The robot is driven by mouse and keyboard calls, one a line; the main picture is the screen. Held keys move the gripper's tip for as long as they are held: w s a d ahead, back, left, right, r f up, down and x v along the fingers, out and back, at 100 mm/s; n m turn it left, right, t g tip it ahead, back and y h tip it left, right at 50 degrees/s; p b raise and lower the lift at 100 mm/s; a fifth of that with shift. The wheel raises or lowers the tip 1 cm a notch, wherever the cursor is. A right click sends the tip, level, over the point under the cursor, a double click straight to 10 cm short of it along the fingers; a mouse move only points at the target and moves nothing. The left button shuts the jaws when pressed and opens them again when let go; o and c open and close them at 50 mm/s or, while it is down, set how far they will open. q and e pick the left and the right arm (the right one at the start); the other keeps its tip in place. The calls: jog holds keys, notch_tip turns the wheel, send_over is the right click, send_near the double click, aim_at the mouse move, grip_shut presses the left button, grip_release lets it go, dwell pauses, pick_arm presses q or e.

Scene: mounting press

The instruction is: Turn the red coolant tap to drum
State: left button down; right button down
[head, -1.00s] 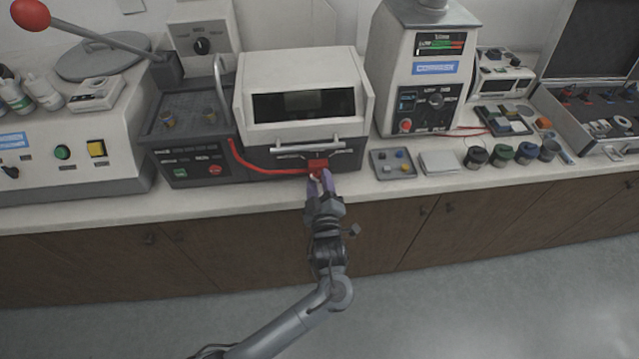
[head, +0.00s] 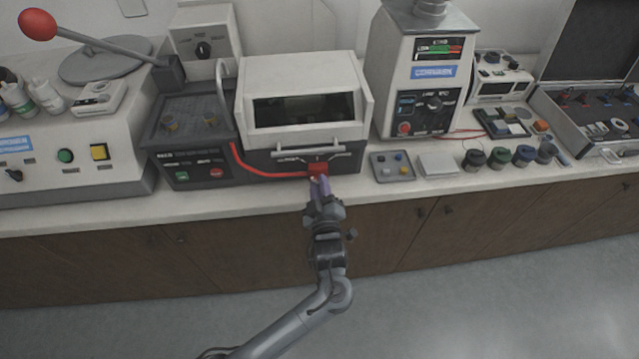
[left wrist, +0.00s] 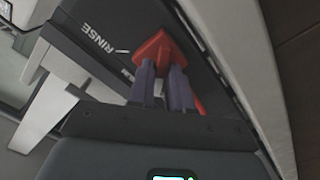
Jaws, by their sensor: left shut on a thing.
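The red coolant tap (head: 317,169) sits on the dark lower front of the white-hooded machine (head: 303,100), below its handle bar. My left gripper (head: 319,182) reaches it from the front and is shut on the tap. In the left wrist view the tap (left wrist: 156,49) shows as a red block at the tips of the purple fingers (left wrist: 160,80). The word RINSE (left wrist: 99,40) and a white tick are printed on the dark panel beside it. The other labels are partly hidden by the tap and fingers. My right gripper is not in view.
A red hose (head: 262,171) runs along the machine's front to the tap. A small grey tray (head: 392,177) and a white pad stand on the bench to the right. A machine with a red-knobbed lever (head: 110,45) is at the left. The floor in front is clear.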

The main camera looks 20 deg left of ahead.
pick_arm(q)
jog(key=m+p, duration=0.4)
jog(key=shift+r, duration=0.25)
jog(key=shift+d+f+m+p, duration=0.1)
jog(key=shift+f+m+p, duration=0.1)
jog(key=shift+m+p, duration=1.45)
jog(key=shift+m, duration=0.25)
jog(key=c, duration=1.1)
grip_release()
jog(key=shift+o, duration=0.2)
jog(key=shift+f+b, duration=0.1)
jog(key=shift+b, duration=0.2)
